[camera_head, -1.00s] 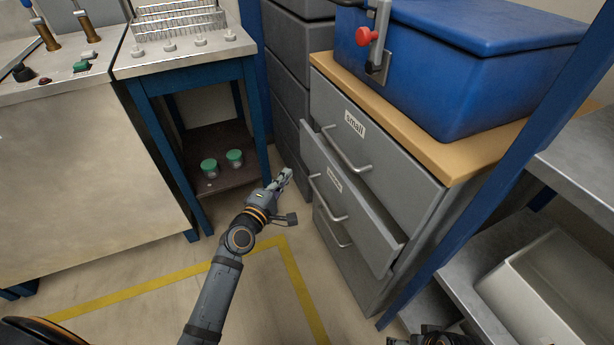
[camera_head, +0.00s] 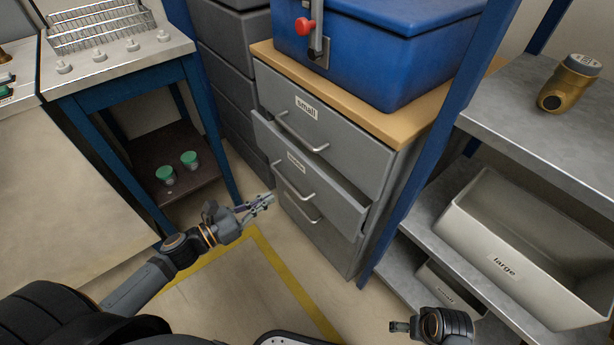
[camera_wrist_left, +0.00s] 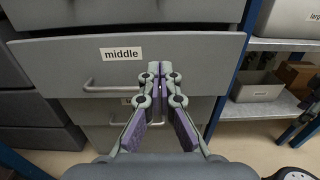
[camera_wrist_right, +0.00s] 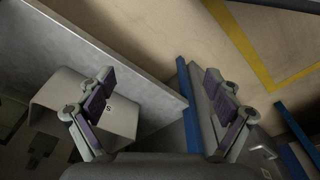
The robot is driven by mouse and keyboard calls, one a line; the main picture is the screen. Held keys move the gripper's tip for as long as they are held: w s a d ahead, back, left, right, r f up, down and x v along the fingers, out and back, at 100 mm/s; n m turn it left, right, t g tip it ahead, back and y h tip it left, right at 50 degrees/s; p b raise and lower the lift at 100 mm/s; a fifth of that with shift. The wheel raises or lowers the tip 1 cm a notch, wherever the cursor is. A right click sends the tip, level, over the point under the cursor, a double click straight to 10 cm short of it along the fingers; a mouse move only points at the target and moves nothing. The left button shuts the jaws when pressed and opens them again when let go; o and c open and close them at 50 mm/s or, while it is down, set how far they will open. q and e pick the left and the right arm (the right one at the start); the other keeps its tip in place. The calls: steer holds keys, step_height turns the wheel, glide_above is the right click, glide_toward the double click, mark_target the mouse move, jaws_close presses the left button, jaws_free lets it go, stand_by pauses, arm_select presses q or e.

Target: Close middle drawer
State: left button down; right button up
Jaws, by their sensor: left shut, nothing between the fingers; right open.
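The middle drawer (camera_head: 327,190) of the grey cabinet is pulled part way out, below the shut top drawer labelled "small" (camera_head: 340,140). In the left wrist view the middle drawer front (camera_wrist_left: 60,65) shows its "middle" label and bar handle. My left gripper (camera_head: 268,199) is shut and empty in front of the drawer; its fingertips (camera_wrist_left: 160,68) overlap the drawer front near the handle in the left wrist view. I cannot tell whether they touch. My right gripper (camera_head: 396,326) is low at the right, open and empty; its fingers (camera_wrist_right: 160,85) are spread in its wrist view.
A blue box (camera_head: 385,50) stands on the cabinet's wooden top. A shelf with a "large" bin (camera_head: 490,262) and a brass meter (camera_head: 569,85) is at the right. A blue-legged table (camera_head: 120,75) stands at the left. Floor in front of the cabinet is open.

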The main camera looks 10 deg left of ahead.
mark_target(314, 170)
arm_select(q)
steer(key=b+x, duration=0.1)
steer(key=x, duration=1.1)
steer(key=shift+w+d, duration=0.4)
steer(key=shift+w, duration=0.1)
arm_select(e)
steer(key=shift+s+a+r, duration=0.15)
steer(key=shift+a+r, duration=0.1)
steer(key=shift+r, duration=0.8)
steer(key=shift+s+a+r, duration=0.1)
steer(key=shift+a+r, duration=0.1)
steer(key=shift+r, duration=0.85)
arm_select(q)
steer(key=p+x, duration=0.1)
steer(key=x, duration=0.3)
steer(key=shift+w+d+r, duration=0.15)
steer(key=shift+w, duration=0.1)
arm_select(e)
steer(key=f, duration=0.2)
steer(key=shift+w+d+f, duration=0.1)
steer(key=shift+d+f, duration=0.1)
steer(key=shift+f, duration=0.1)
arm_select(q)
steer(key=shift+r, duration=0.1)
